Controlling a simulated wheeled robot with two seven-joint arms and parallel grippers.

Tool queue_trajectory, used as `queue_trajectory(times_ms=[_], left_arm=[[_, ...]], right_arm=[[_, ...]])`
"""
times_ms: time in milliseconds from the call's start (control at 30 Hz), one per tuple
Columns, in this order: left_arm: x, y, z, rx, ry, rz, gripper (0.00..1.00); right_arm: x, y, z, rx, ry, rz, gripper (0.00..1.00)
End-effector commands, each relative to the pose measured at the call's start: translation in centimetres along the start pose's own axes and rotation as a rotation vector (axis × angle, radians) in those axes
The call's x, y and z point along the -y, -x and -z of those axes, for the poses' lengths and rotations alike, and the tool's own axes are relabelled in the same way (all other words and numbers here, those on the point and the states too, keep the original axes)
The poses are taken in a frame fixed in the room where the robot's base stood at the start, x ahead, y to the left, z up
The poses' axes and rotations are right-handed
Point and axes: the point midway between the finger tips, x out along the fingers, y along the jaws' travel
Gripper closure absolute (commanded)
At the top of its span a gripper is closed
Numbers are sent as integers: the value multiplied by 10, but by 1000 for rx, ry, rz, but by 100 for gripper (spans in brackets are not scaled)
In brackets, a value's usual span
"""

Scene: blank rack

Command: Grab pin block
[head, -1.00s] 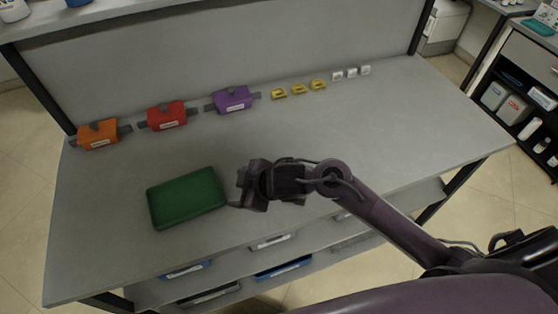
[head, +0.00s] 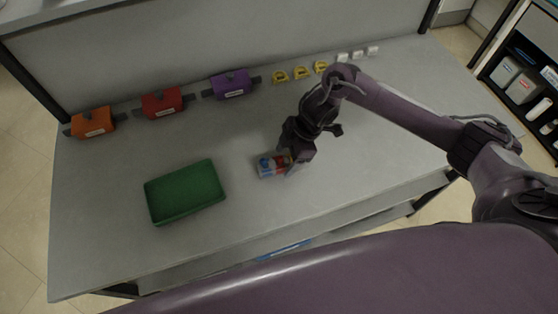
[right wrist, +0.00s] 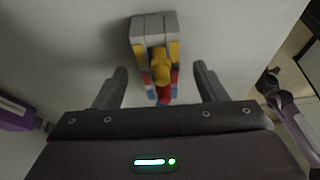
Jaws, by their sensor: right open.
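The pin block (head: 269,166), a small block with white, blue and red parts, sits on the grey table to the right of the green tray. In the right wrist view the pin block (right wrist: 154,28) shows grey sides with yellow, red and blue pieces. My right gripper (head: 291,165) is at the block's right end in the head view. In the right wrist view my right gripper (right wrist: 160,68) is open, one finger on each side of the block's near end, with gaps on both sides. My left gripper is not in view.
The green tray (head: 151,204) stands left of the block. Orange (head: 92,122), red (head: 162,102) and purple (head: 232,85) blocks line the back panel, with yellow pieces (head: 301,72) and white pieces (head: 358,54) further right.

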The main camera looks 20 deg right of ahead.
Motion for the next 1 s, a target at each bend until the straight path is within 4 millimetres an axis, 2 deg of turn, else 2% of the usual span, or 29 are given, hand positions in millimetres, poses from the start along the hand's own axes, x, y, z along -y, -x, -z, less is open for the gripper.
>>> queue_trajectory(times_ms=[33,200,433,800,1000], left_arm=[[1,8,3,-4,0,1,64],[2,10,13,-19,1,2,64],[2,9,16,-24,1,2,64],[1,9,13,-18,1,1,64],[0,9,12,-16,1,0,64]], right_arm=[[1,-6,2,0,-2,4,35],[-1,-23,1,0,0,-1,35],[-1,-25,0,1,2,-2,35],[-1,-25,0,0,2,-2,83],[-1,-24,1,-1,2,-3,83]])
